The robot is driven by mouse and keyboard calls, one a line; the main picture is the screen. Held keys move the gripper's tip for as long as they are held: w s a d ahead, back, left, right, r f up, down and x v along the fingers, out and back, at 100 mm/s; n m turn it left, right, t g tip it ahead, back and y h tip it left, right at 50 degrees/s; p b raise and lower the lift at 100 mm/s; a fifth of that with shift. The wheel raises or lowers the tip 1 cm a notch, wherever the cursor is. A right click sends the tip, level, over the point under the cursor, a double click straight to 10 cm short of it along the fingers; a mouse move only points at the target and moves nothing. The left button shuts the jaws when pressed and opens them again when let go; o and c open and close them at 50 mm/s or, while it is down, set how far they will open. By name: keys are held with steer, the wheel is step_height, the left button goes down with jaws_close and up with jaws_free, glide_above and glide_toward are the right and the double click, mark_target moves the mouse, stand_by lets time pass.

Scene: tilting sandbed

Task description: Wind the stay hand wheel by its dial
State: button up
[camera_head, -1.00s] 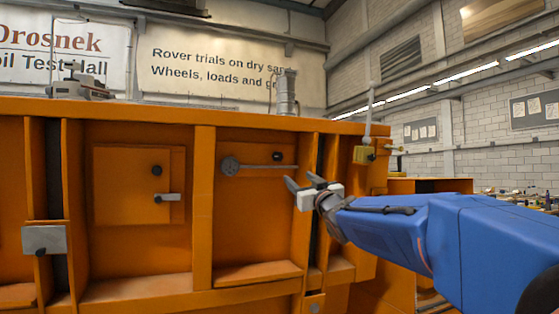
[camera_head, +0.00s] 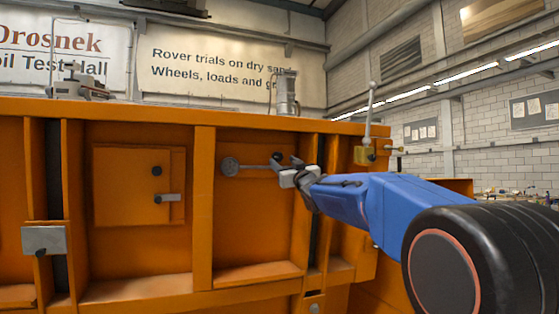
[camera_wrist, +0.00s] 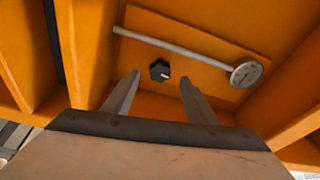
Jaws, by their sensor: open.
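A small black knob (camera_head: 277,156), which looks like the hand wheel, sits on the orange panel just above a thin grey rod. In the wrist view the knob (camera_wrist: 160,71) shows a pale mark on its face. A round grey dial (camera_head: 230,166) is at the rod's left end; the wrist view shows its marked face (camera_wrist: 246,73) at right. My gripper (camera_head: 283,161) is at the panel, by the knob and the rod's right end. In the wrist view its fingers (camera_wrist: 160,80) are apart, with the knob showing between their tips. I cannot tell whether they touch it.
Upright orange ribs (camera_head: 204,210) stand out on both sides of the panel bay. A hatch with a latch (camera_head: 168,198) is in the bay to the left. A yellow block with an upright lever (camera_head: 365,155) is to the right of my gripper.

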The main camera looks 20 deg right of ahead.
mark_target(279, 158)
steer(key=shift+x, duration=2.3)
steer(key=shift+c, duration=0.4)
steer(key=c, duration=1)
